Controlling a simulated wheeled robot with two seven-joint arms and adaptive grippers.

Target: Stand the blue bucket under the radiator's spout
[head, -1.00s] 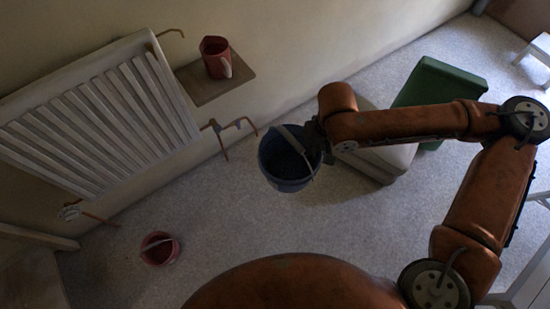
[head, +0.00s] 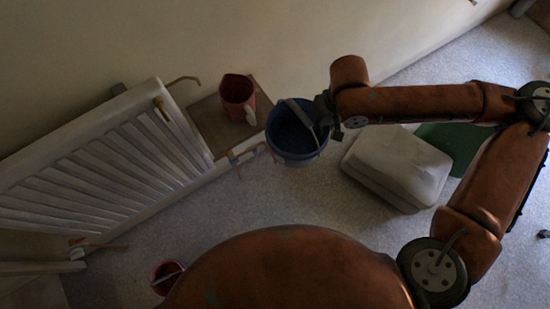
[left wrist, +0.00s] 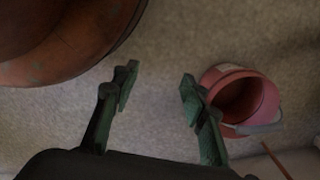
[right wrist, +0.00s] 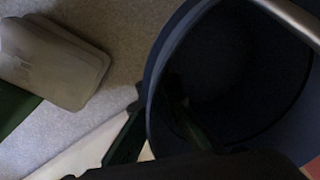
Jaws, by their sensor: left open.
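The blue bucket (head: 290,143) hangs upright in my right gripper (head: 326,112), its handle lying across the mouth. In the right wrist view, the blue bucket (right wrist: 160,75) fills the right side, one finger outside its wall and one inside. The white radiator (head: 110,165) is on the wall at the left. A bent copper pipe (head: 183,79) sticks out at its upper right end, and more copper pipework (head: 245,153) shows just left of the bucket. I cannot tell which is the spout. My left gripper (left wrist: 157,88) is open and empty, out of the head view.
A red bucket (head: 163,272) is on the floor, right of the left gripper's fingers in the left wrist view (left wrist: 258,95). A pale box (head: 395,165) and green object (head: 455,145) lie right.

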